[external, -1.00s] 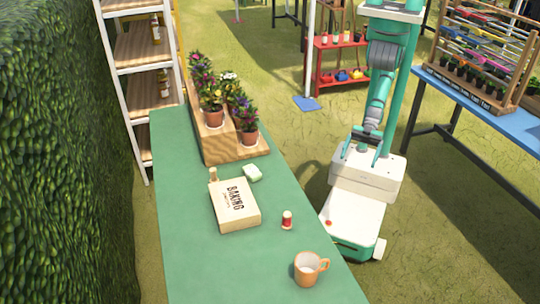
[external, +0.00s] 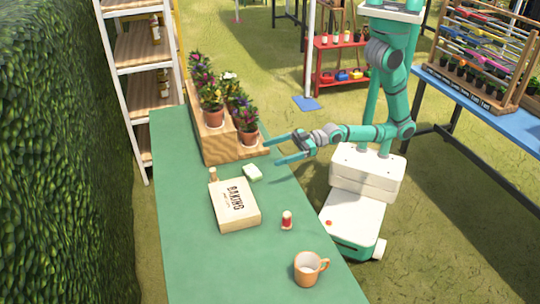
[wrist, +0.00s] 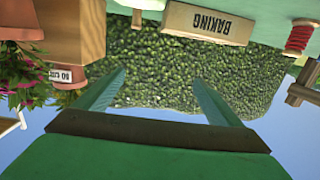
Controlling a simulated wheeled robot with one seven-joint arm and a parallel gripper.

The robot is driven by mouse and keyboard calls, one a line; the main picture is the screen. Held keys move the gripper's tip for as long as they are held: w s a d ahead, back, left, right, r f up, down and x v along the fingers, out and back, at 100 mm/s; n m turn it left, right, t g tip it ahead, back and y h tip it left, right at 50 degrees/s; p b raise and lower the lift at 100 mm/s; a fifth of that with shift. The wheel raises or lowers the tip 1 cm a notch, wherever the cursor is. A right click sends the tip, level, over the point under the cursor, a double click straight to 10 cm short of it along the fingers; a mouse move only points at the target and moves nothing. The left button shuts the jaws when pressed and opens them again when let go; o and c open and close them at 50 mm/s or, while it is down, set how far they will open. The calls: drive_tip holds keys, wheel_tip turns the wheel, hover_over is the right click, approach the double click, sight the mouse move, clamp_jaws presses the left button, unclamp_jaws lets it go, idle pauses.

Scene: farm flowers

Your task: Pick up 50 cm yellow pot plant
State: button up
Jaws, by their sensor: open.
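Several potted flowering plants stand on a stepped wooden stand (external: 222,150) at the table's far end. My gripper (external: 272,151) is open and empty, reaching left over the table edge, just right of and nearer than the stand. In the upside-down wrist view, my gripper (wrist: 159,77) has its fingers apart with nothing between them.
A hedge (external: 60,150) lies left. A white shelf (external: 135,85) stands behind the table.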

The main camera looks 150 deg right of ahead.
drive_tip(key=s+d+r+m+g+h, duration=0.1)
drive_tip(key=s+d+r+h, duration=0.15)
drive_tip(key=d, duration=0.45)
drive_tip(key=s+d+r+m+g+h, duration=0.1)
drive_tip(key=d+r+m, duration=0.15)
drive_tip(key=d, duration=0.35)
drive_tip(key=g+h, duration=0.1)
drive_tip(key=g, duration=0.1)
approach(210, 112)
drive_tip(key=s+d, duration=0.2)
drive_tip(key=s, duration=0.1)
drive_tip(key=shift+m, duration=0.45)
drive_tip(key=x, duration=0.5)
drive_tip(key=shift+d+f, duration=0.1)
drive_tip(key=shift+f, duration=0.1)
drive_tip(key=shift+s+x, duration=0.15)
drive_tip(key=shift+x, duration=1.15)
drive_tip(key=shift+s+x, duration=0.15)
drive_tip(key=shift+x, duration=1.1)
drive_tip(key=shift+d+r, duration=0.15)
drive_tip(key=c, duration=1.5)
